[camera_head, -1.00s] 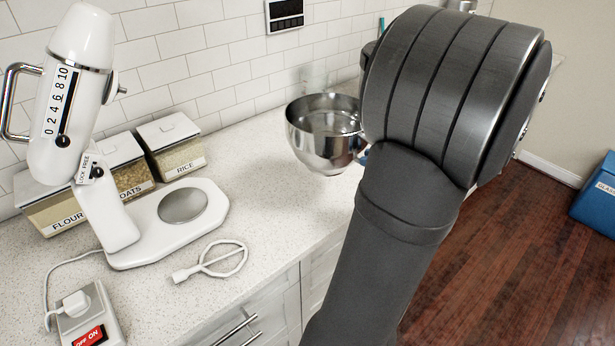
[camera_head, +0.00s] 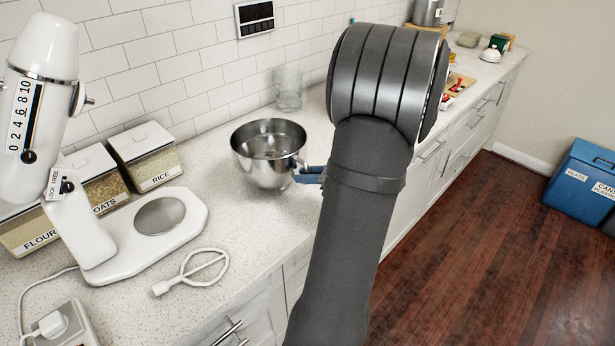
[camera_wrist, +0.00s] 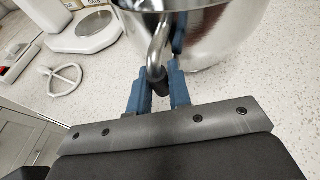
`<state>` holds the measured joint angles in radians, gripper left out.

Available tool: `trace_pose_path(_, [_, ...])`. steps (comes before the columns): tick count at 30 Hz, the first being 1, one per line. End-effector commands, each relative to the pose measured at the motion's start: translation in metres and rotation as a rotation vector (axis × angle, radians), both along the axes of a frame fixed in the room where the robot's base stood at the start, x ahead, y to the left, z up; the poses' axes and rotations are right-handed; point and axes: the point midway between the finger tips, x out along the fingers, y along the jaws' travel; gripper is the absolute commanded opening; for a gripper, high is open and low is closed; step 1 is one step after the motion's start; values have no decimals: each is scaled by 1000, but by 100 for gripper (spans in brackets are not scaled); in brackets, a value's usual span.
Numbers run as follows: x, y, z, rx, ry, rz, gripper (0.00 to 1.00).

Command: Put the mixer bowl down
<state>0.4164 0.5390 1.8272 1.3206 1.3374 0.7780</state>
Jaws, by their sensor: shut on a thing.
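The mixer bowl (camera_head: 266,160) is shiny steel and upright in the head view, over the counter between the stand mixer and my arm. In the wrist view its side (camera_wrist: 215,40) fills the top. My gripper (camera_head: 308,174) has blue fingers; in the wrist view they (camera_wrist: 160,85) are shut on the bowl's handle. The bowl's base is close to the counter; I cannot tell whether it touches. The white stand mixer (camera_head: 95,235) stands at the left, its head tilted up and its round bowl plate (camera_head: 160,216) bare.
A white beater (camera_head: 192,276) lies on the counter (camera_head: 235,235) in front of the mixer. Canisters labelled oats (camera_head: 104,190) and rice (camera_head: 150,160) stand along the wall. A glass jar (camera_head: 288,88) stands behind the bowl. Blue bins (camera_head: 580,180) stand on the floor at right.

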Motion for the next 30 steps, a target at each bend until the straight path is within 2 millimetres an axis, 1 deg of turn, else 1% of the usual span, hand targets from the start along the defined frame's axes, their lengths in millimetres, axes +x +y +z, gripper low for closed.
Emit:
trace_pose_path(2, [0, 0, -5, 2, -2, -1, 0])
trace_pose_path(11, [0, 0, -7, 2, -3, 0, 0])
trace_pose_path(12, [0, 0, -8, 1, 0, 0, 24])
trace_pose_path(14, [0, 0, -8, 1, 0, 0, 36])
trace_pose_path(15, [0, 0, -8, 1, 0, 0, 40])
trace_pose_path(25, [-1, -1, -5, 0, -2, -1, 40])
trace_pose_path(28, [-4, -11, -2, -1, -2, -3, 40])
trace_pose_path(30, [-8, -21, 2, 0, -3, -3, 40])
